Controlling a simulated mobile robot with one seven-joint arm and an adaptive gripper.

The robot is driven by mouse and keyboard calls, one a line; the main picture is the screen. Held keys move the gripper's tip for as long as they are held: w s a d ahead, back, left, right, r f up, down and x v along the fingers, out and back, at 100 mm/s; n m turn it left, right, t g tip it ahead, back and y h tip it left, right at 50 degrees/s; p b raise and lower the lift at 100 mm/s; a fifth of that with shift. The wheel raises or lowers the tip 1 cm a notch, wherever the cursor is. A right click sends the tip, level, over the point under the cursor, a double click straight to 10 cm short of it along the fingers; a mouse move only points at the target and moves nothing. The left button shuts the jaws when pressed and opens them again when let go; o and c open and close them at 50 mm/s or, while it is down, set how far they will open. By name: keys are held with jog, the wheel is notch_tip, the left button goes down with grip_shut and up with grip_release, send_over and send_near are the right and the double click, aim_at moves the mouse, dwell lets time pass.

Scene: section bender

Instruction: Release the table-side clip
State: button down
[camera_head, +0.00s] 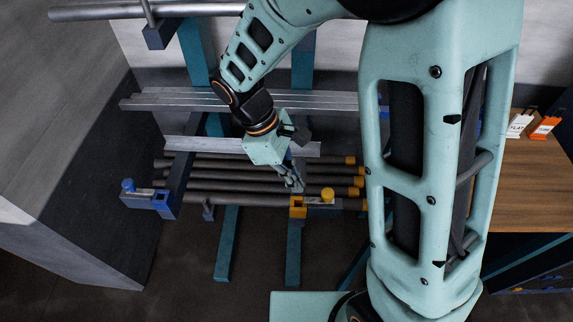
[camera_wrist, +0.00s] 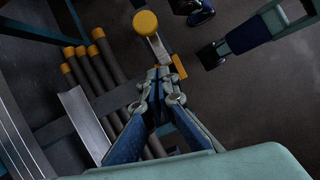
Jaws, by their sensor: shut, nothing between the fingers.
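The table-side clip (camera_head: 298,206) is yellow-orange, at the right front of the pipe rack on the side of the wooden table. A pale lever with a round yellow knob (camera_head: 327,195) runs to its right. In the wrist view the knob (camera_wrist: 145,22) is at top centre, and the clip body (camera_wrist: 179,66) is partly hidden behind my fingertips. My gripper (camera_head: 294,184) is shut and empty, pointing down just behind the clip. In the wrist view my fingertips (camera_wrist: 166,76) are close to the lever; I cannot tell whether they touch it.
A blue clip with a blue knob (camera_head: 128,185) is at the rack's left end. Several dark pipes with yellow ends (camera_head: 250,187) lie behind the clips, with metal bars (camera_head: 220,100) above. The wooden table (camera_head: 530,180) holds a white tag and an orange tag. Floor in front is mostly clear.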

aim_at(324, 190)
jog(key=shift+s+d+r, duration=0.1)
jog(key=shift+s+d, duration=0.15)
jog(key=shift+d, duration=0.65)
jog(key=shift+s+d+r, duration=0.1)
jog(key=shift+s+d, duration=0.1)
jog(key=shift+d, duration=0.7)
jog(key=shift+d+p, duration=0.35)
jog(key=shift+d, duration=0.8)
